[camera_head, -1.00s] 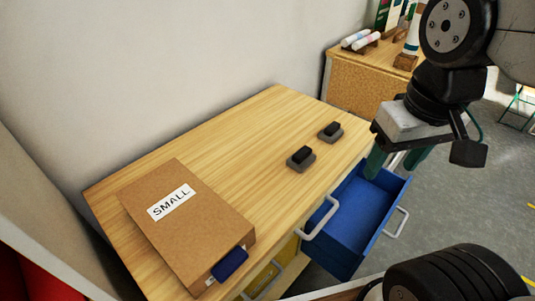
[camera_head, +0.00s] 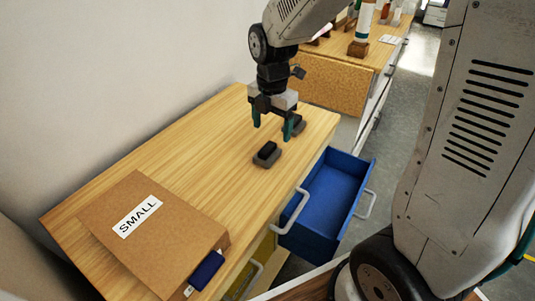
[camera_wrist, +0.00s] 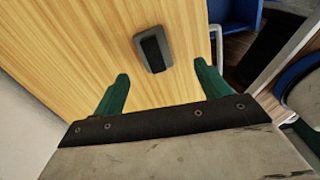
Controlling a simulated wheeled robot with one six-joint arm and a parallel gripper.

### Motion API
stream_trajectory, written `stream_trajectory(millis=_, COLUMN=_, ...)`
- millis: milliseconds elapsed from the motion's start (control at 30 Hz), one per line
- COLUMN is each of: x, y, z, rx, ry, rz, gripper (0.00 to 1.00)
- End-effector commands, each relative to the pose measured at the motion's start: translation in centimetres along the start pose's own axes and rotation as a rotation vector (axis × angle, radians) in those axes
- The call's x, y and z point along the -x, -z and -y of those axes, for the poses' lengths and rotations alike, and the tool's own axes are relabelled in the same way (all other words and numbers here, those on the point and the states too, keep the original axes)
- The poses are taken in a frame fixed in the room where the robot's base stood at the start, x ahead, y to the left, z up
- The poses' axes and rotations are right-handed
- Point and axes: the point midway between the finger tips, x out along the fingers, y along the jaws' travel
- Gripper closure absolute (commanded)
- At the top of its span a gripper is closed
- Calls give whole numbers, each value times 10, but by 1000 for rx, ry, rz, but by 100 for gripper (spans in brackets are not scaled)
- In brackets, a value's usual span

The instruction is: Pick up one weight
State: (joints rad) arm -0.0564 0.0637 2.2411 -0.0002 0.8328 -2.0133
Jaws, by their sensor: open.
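Two small dark weights with black grips on grey bases stand on the wooden table (camera_head: 190,150). The nearer weight (camera_head: 266,154) is in full view. The farther weight (camera_head: 299,125) is partly hidden behind my gripper's finger. My gripper (camera_head: 272,128) is open and empty, pointing down above the table near both weights. In the wrist view, one weight (camera_wrist: 153,49) lies beyond the green fingertips, roughly between their lines and apart from them. I cannot tell which of the two it is.
A brown box marked SMALL (camera_head: 120,245) lies at the table's near left, with a dark blue object (camera_head: 206,270) at its front. A blue drawer (camera_head: 330,200) stands open at the right edge. Another wooden cabinet (camera_head: 330,85) stands behind. The table's middle is clear.

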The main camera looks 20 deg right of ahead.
Motion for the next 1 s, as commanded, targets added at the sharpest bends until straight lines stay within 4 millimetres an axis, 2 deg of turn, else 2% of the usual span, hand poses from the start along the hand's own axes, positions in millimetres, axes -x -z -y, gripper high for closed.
stream_trajectory(millis=167, x=-16, y=-2, z=-8, rx=89, ry=5, rz=-3, gripper=25)
stream_trajectory(millis=700, x=-83, y=3, z=-11, rx=91, ry=6, rz=-3, gripper=25)
stream_trajectory(millis=1000, x=-88, y=3, z=-11, rx=91, ry=3, rz=-2, gripper=25)
